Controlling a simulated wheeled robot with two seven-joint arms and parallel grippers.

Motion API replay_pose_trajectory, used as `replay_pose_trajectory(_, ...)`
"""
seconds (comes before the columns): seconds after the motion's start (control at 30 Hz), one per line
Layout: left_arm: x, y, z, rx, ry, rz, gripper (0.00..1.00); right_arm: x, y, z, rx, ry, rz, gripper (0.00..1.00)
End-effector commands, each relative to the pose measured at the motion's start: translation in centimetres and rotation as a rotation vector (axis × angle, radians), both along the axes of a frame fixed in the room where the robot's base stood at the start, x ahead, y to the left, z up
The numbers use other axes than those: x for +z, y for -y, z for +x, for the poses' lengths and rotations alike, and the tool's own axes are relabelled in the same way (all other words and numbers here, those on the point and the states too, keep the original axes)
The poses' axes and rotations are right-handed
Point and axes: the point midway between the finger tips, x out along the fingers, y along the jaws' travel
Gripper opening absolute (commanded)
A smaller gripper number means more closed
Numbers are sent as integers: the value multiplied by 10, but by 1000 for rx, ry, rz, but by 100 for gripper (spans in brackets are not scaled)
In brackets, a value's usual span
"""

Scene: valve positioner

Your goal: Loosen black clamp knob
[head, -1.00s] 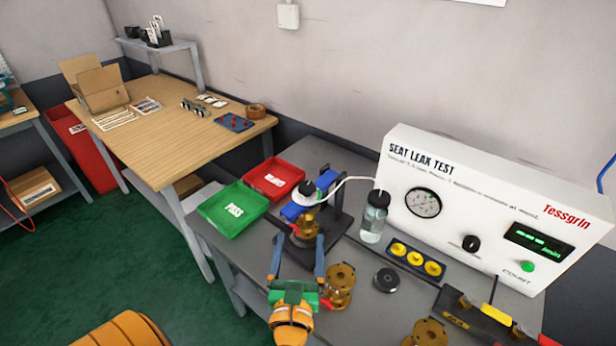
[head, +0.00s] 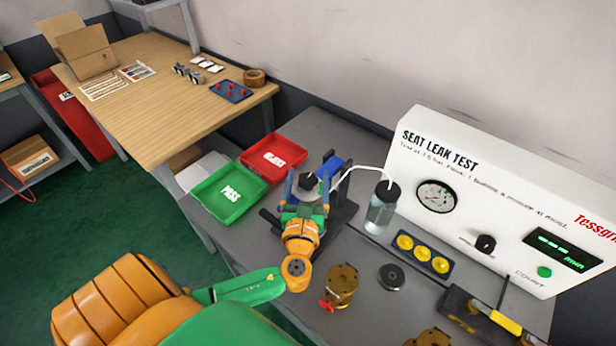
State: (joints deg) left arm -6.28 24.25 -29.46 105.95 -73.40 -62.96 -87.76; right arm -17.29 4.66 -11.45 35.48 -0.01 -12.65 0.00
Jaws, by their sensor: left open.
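The black clamp knob (head: 309,182) sits on top of the dark clamp stand (head: 346,210), which has a blue block (head: 334,167) at its back. My left gripper (head: 307,178) is open, with one finger on each side of the knob in the picture. I cannot tell whether the fingers touch it. My gripper body and wrist hide the front of the stand and whatever is clamped in it. My right gripper is not in view.
A white tube runs from the stand to a clear bottle (head: 381,208). The seat leak test box (head: 480,190) stands behind. A brass valve with a red handle (head: 341,286) and a black disc (head: 391,277) are in front. Green (head: 230,192) and red (head: 273,158) trays lie left.

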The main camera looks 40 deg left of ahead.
Motion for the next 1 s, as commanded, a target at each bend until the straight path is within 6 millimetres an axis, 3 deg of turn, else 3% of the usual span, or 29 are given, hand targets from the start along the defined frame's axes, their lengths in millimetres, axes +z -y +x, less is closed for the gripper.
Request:
replay_pose_trajectory(0.07,0,0,0,0,0,0,83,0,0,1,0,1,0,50)
replay_pose_trajectory(0.3,0,0,0,0,0,0,21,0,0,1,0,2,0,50)
replay_pose_trajectory(0.4,0,0,0,0,0,0,0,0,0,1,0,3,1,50)
replay_pose_trajectory(0.67,-1,1,0,35,-1,-2,0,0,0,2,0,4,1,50)
replay_pose_trajectory(1.0,-1,2,1,268,1,-5,0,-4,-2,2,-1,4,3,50)
